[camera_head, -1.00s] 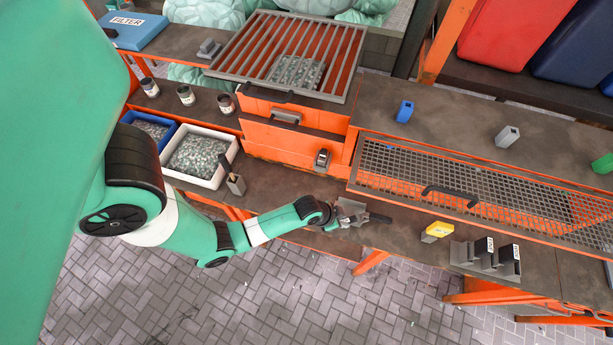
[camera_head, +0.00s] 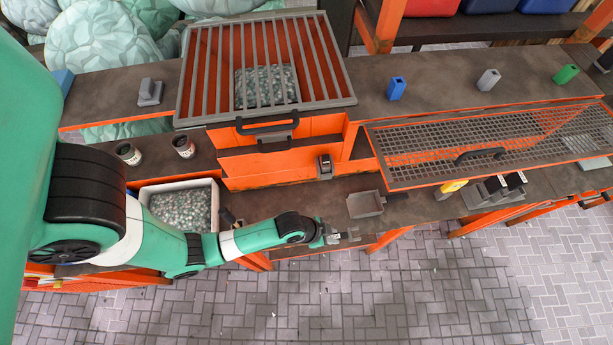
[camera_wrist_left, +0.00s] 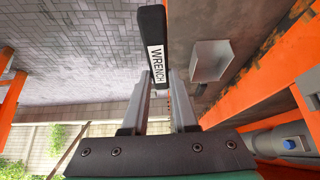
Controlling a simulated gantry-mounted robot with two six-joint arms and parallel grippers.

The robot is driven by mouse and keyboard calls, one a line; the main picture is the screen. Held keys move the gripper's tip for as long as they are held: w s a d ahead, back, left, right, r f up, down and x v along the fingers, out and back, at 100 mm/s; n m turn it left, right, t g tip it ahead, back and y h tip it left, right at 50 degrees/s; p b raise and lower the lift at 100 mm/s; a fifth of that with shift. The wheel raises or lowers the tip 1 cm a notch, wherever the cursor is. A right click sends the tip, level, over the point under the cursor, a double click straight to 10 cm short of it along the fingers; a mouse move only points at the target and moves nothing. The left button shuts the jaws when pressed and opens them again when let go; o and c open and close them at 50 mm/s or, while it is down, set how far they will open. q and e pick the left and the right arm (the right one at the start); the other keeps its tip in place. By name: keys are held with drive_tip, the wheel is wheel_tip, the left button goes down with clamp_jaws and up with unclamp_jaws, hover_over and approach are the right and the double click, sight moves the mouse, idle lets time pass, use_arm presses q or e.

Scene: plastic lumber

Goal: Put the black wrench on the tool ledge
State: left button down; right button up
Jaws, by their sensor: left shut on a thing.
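My left gripper (camera_head: 335,236) is at the front edge of the bench in the head view. In the left wrist view, its two fingers (camera_wrist_left: 163,105) are shut on the black wrench (camera_wrist_left: 155,25), whose dark bar bears a white WRENCH label. The wrench points away from the fingers, over the bench edge and the paved floor. In the head view the wrench is too small to make out clearly. The front ledge of the bench (camera_head: 415,205) runs below the mesh panel; I cannot tell which part is named the tool ledge. My right gripper is not in view.
Grey labelled holders (camera_head: 495,190) and a yellow block (camera_head: 450,188) stand farther right. A white bin of pellets (camera_head: 213,190) is at left. The orange mesh panel (camera_head: 440,150) rises behind.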

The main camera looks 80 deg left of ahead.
use_arm(q)
drive_tip(key=s+a+f+b, duration=0.1)
drive_tip(key=s+a+f, duration=0.3)
drive_tip(key=a, duration=0.5)
drive_tip(key=b, duration=0.4)
hover_over(306, 215)
drive_tip(key=d, duration=0.2)
wheel_tip(306, 215, down, 5)
drive_tip(key=shift+a, duration=0.15)
drive_tip(key=shift+s+a+f, duration=0.1)
drive_tip(key=shift+a, duration=0.05)
drive_tip(key=f, duration=0.2)
drive_tip(key=f+b, duration=0.1)
drive_tip(key=shift+s+a+f, duration=0.1)
drive_tip(key=shift+a+f, duration=0.1)
drive_tip(key=shift+f, duration=0.15)
drive_tip(key=shift+r, duration=0.1)
